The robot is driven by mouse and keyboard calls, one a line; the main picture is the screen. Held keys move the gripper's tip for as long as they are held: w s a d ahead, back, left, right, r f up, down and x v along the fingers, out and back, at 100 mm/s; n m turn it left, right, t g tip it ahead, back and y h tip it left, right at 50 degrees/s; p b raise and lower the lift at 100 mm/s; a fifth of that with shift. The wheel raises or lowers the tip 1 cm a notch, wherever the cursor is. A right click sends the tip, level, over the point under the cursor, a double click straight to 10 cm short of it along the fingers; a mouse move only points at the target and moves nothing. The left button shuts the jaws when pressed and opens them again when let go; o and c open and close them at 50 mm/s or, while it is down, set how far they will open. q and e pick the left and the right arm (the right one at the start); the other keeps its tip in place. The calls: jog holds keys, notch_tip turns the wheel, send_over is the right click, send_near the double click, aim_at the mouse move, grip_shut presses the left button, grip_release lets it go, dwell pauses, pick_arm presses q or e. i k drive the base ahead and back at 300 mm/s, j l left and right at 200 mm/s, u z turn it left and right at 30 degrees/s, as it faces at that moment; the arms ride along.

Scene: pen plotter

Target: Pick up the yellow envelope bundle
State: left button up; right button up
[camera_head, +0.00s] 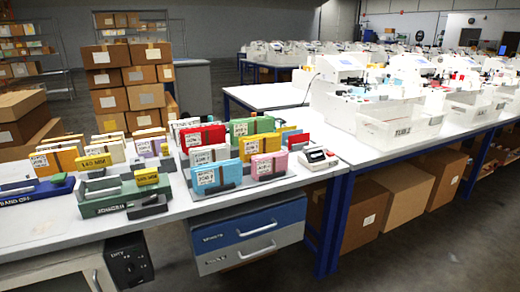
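Several yellow pieces stand on the white table, and I cannot tell for sure which is the envelope bundle. A yellow block with a white label (259,145) stands upright in the middle of the coloured row, behind a light blue one (216,178) and a pink one (269,165). Another yellow bundle with dark print (94,162) stands further left, behind the green tray (120,197). A small yellow block (147,177) is at the right end of that tray. Neither of my grippers shows in this view.
Red (203,137) and green (252,127) bundles stand behind, packed closely. A small white device (317,157) sits at the table's right. Blue drawers (250,228) are under the front edge. White machines (400,105) fill the right-hand tables. Cardboard boxes (128,77) are stacked behind.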

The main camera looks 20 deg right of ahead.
aim_at(249, 146)
jog(key=i+l, duration=0.8)
jog(key=l+z, duration=0.05)
jog(key=l, duration=0.05)
